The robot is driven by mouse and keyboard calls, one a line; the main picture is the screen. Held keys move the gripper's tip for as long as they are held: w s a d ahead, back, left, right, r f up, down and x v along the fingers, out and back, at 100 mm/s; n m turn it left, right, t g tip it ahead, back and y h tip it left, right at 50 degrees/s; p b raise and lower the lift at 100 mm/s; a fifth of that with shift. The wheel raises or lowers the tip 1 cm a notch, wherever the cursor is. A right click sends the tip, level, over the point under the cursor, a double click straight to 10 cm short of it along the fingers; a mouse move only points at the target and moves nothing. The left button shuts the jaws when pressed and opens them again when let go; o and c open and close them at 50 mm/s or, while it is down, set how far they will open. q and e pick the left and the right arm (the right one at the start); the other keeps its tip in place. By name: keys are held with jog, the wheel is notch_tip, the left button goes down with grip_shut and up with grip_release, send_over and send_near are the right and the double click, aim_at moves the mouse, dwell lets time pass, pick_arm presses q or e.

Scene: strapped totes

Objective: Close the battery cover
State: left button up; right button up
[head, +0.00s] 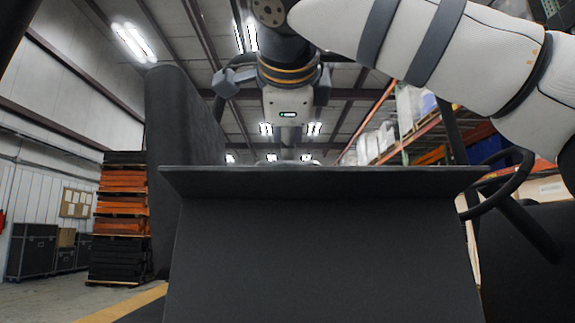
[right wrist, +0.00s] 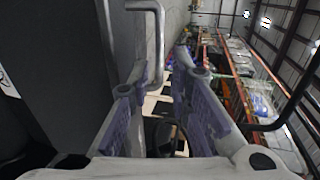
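A broad dark grey panel (head: 320,250) with a projecting top lip fills the lower middle of the head view. A tall dark upright panel (head: 185,120) stands behind it at left. I cannot tell which of them is the battery cover. My right gripper (head: 272,95) is above and beyond the lip, in the upper middle. In the right wrist view its two purple-padded fingers (right wrist: 162,75) are apart, with no object clearly held between them. A bent grey bar (right wrist: 159,40) shows beyond the fingers, by a dark surface (right wrist: 55,65); contact is unclear. My left gripper is out of view.
A black steering wheel (head: 510,180) is at right. Stacked orange and black pallets (head: 123,215) and dark cases (head: 32,250) stand at left. Storage racks (head: 420,135) are behind at right. Open floor shows at lower left.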

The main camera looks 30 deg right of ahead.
aim_at(288, 163)
jog(key=x, duration=0.8)
jog(key=shift+c, duration=0.3)
grip_shut()
